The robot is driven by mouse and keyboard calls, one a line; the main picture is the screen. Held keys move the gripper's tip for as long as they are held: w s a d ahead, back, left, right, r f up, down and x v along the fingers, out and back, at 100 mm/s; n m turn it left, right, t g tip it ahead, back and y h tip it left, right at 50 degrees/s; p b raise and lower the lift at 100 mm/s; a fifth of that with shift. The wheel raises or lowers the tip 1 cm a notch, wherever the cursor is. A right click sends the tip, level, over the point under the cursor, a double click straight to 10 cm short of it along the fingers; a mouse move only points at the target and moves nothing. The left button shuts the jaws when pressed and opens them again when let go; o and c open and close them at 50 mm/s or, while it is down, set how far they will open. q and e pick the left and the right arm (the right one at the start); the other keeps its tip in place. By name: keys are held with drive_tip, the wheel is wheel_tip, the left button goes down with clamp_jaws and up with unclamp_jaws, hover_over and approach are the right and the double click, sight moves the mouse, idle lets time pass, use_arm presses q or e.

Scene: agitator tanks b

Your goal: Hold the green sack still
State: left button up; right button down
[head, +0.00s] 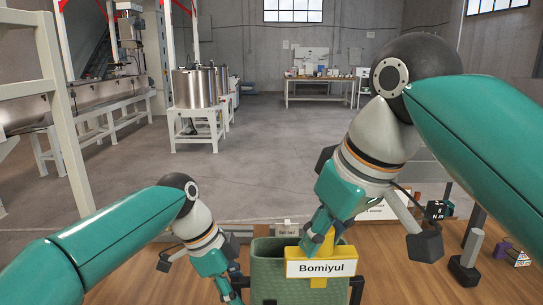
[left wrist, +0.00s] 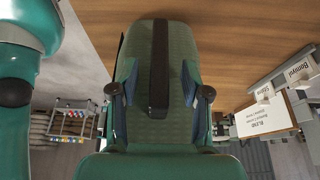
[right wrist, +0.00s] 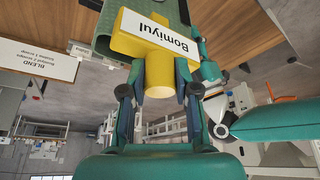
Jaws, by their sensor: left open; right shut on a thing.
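The green sack (head: 268,265) stands at the near edge of the wooden table, partly cut off by the picture's bottom. In the left wrist view, the sack (left wrist: 160,120), with a dark vertical band, fills the space between my left gripper's fingers (left wrist: 160,88). That gripper (head: 234,290) is open, a finger at each side of the sack; whether they touch it I cannot tell. My right gripper (right wrist: 160,80) is shut on the handle of a yellow scoop (right wrist: 160,67) labelled "Bomiyul". The scoop (head: 318,282) is over or beside the sack's mouth, hiding part of it.
The wooden table (head: 400,240) carries a white sign (head: 385,207), a black block (head: 437,210) and a grey post on a dark base (head: 466,262) at the right. Metal tanks (head: 195,88) and a workbench (head: 320,85) stand far behind, across open floor.

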use_arm(q)
drive_tip(key=v, duration=1)
drive_tip(key=shift+a, duration=0.1)
